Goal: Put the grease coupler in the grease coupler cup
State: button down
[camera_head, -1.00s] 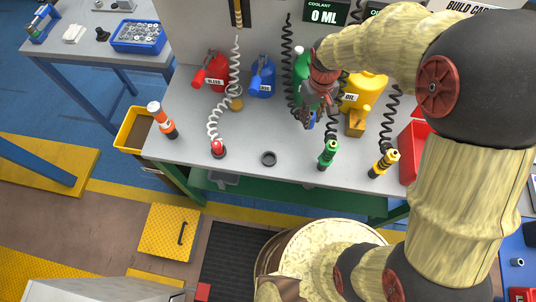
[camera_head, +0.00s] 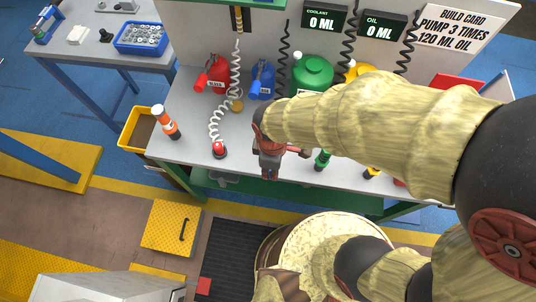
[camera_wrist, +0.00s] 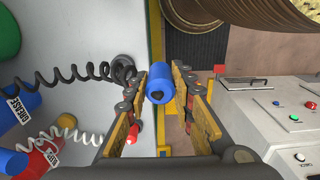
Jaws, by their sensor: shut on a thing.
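The blue grease coupler (camera_wrist: 174,81) is held between the two fingers of my gripper (camera_wrist: 170,98) in the wrist view. In the head view my gripper (camera_head: 269,172) is over the front part of the bench, and the coupler cannot be made out there. The grease coupler cup, a dark ring (camera_wrist: 122,68), shows just left of the fingers in the wrist view, apart from the coupler. In the head view my gripper and arm hide it.
The red coupler (camera_head: 219,149) stands left of my gripper, with its white coiled hose behind. The green coupler (camera_head: 322,159) stands to the right. Red (camera_head: 218,75), blue (camera_head: 263,80) and green (camera_head: 313,75) jugs stand behind. An orange-and-white bottle (camera_head: 165,122) is at the left bench edge.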

jog(key=w+f, duration=0.2)
jog(key=w+a+f+b, duration=0.1)
jog(key=w+f, duration=0.4)
jog(key=w, duration=0.1)
jog(key=shift+w+a+f, duration=0.2)
jog(key=shift+w+a, duration=0.05)
jog(key=shift+a, duration=0.15)
jog(key=shift+w+f+b, duration=0.15)
jog(key=shift+f+b, duration=0.45)
jog(key=shift+f, duration=1.05)
jog(key=shift+f, duration=0.1)
jog(key=shift+f, duration=0.1)
jog(key=c, duration=1.6)
grip_release()
jog(key=shift+o, duration=0.3)
notch_tip(320, 180, up, 12)
jog(key=p, duration=0.2)
jog(key=shift+r, duration=0.25)
